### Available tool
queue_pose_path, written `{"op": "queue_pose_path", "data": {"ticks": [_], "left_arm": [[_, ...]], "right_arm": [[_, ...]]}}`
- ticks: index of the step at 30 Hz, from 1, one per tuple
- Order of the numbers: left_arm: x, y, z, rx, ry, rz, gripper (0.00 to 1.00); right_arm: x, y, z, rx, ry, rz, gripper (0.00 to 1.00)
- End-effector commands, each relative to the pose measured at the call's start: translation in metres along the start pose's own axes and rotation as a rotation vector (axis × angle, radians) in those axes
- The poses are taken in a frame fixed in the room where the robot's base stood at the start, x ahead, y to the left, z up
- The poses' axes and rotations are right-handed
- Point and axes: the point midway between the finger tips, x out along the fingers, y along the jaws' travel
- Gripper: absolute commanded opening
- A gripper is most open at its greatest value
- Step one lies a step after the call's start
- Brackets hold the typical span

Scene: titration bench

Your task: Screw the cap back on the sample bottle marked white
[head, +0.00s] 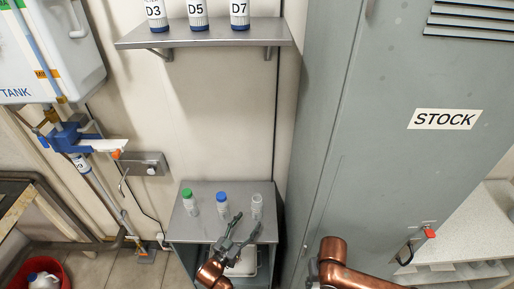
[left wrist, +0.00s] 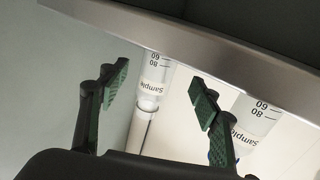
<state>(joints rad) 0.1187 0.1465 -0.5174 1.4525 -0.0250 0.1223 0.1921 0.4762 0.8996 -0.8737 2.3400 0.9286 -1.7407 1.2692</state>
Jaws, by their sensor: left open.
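The sample bottle without a coloured cap (head: 257,207) stands upright at the right of the small grey bench. Its neck looks bare, and I cannot make out a white cap anywhere. My left gripper (head: 249,221) is open and empty, just in front of and to the left of this bottle. In the left wrist view the bottle (left wrist: 155,72) appears upside down beyond the gap between the open fingers (left wrist: 160,91). Its label reads "Sample"; the colour word is not readable. My right gripper is out of view; only a copper link of that arm shows.
A blue-capped bottle (head: 222,205) and a green-capped bottle (head: 190,203) stand to the left on the bench (head: 205,232). A pale tray (head: 243,268) sits beneath, partly hidden. The STOCK cabinet (head: 400,150) rises close on the right. A wall shelf (head: 205,37) holds bottles above.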

Motion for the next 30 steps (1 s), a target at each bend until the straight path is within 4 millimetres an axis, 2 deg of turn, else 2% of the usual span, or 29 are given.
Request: {"op": "queue_pose_path", "data": {"ticks": [1, 4, 15, 21, 30], "left_arm": [[0.008, 0.000, 0.003, -0.001, 0.002, 0.001, 0.58], [0.022, 0.000, 0.003, -0.001, 0.002, 0.000, 0.58], [0.066, 0.000, 0.001, 0.000, 0.001, 0.000, 0.58], [0.074, 0.000, 0.000, 0.000, 0.000, 0.000, 0.58], [0.074, 0.000, -0.001, 0.000, 0.000, 0.000, 0.57]], "right_arm": [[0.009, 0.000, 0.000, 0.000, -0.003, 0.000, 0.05], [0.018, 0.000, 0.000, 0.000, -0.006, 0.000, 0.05], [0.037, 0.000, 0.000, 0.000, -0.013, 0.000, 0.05], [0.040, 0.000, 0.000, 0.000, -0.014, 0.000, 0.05], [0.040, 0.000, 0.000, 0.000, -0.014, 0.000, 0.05]]}}
